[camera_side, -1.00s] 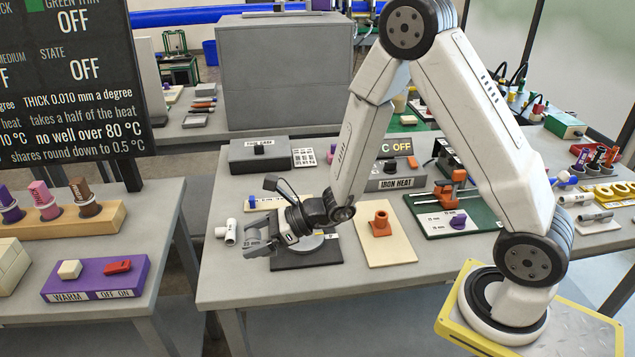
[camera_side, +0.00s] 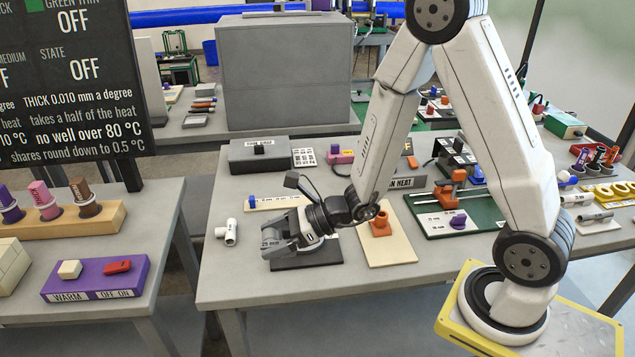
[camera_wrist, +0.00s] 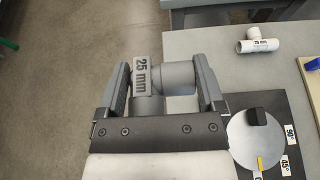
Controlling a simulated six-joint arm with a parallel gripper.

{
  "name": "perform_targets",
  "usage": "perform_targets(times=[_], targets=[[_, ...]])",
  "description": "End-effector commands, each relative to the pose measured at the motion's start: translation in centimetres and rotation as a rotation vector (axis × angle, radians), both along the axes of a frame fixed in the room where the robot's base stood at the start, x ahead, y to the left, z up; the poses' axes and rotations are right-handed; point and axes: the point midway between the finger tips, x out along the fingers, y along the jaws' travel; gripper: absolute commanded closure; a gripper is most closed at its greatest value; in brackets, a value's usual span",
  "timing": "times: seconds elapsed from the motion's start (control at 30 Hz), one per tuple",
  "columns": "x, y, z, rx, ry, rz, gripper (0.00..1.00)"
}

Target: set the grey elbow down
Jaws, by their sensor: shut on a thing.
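The grey elbow (camera_wrist: 176,77) with a "25 mm" label is held between the two fingers of my gripper (camera_wrist: 163,82) in the wrist view. One leg points back toward the palm and the other toward the right finger. In the side view my gripper (camera_side: 285,236) is low over the left part of a dark board (camera_side: 305,261), with the elbow (camera_side: 268,238) at its tip. I cannot tell whether the elbow touches anything below. The board's round disc (camera_wrist: 255,140), with a black knob and angle labels, lies right of my gripper in the wrist view.
A white tee fitting (camera_side: 228,233) lies on the table left of my gripper; it also shows in the wrist view (camera_wrist: 258,42). A cream board (camera_side: 388,251) with an orange fitting (camera_side: 380,224) stands to the right. The grey table front (camera_side: 240,277) is bare.

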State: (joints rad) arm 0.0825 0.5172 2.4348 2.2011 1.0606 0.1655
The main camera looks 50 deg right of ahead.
Motion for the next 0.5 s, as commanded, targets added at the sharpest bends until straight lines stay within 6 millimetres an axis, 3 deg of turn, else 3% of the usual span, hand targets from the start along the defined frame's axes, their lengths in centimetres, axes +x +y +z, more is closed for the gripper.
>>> perform_targets(times=[0.27, 0.5], targets=[[0.3, -0.6, -0.1, 0.0, 0.0, -0.014, 0.68], [1.5, -3.8, -0.6, 0.001, 0.001, -0.092, 0.68]])
